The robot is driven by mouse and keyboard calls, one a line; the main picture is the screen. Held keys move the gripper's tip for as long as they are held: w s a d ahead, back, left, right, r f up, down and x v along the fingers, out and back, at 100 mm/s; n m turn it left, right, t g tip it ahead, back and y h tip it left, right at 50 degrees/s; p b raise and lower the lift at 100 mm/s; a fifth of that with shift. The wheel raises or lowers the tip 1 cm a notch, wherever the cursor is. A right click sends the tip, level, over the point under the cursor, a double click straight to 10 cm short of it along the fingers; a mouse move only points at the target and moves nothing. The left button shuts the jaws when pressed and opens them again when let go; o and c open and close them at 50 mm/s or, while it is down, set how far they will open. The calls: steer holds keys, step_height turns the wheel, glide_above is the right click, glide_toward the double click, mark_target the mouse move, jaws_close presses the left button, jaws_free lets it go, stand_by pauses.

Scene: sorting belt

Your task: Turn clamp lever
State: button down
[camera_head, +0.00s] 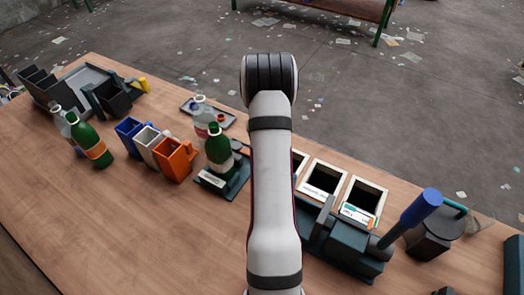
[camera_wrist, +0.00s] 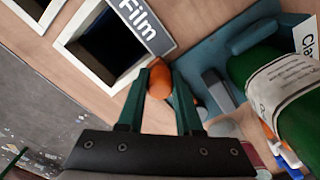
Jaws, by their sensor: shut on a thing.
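My gripper (camera_wrist: 160,84) is shut on an orange knob (camera_wrist: 160,72) in the wrist view, which looks like the clamp lever's end; the rest of the lever is hard to make out. The knob is beside the dark teal clamp base (camera_wrist: 205,50), with a grey block (camera_wrist: 218,92) on it. A green bottle (camera_wrist: 242,64) with a white label is at the clamp. In the head view the bottle (camera_head: 218,152) stands upright on the clamp base (camera_head: 228,188). There my arm hides the gripper and the knob.
Boxes with dark openings (camera_head: 325,178) stand right of my arm; one is labelled "Film" (camera_wrist: 136,22). A blue-handled lever device (camera_head: 420,207) is at the right. Blue, white and orange bins (camera_head: 174,161), and more bottles (camera_head: 90,142), stand left. The front table is clear.

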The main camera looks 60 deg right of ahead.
steer(key=d+n, duration=0.3)
steer(key=shift+w, duration=0.3)
steer(key=d+n, duration=0.1)
steer(key=n, duration=0.1)
steer(key=w+d+n, duration=0.1)
steer(key=n, duration=0.1)
steer(key=shift+w+d, duration=0.2)
steer(key=shift+d, duration=0.1)
steer(key=w+d+n, duration=0.2)
steer(key=n, duration=0.1)
steer(key=shift+w+d+n, duration=0.3)
steer(key=shift+w+n, duration=0.3)
steer(key=shift+n, duration=0.3)
steer(key=shift+w+d+n, duration=0.25)
steer(key=shift+w+n, duration=0.35)
steer(key=shift+n, duration=0.3)
steer(key=shift+w, duration=0.1)
steer(key=c, duration=0.6)
jaws_free()
steer(key=shift+o, duration=0.2)
steer(key=shift+r, duration=0.1)
step_height(320, 180, up, 12)
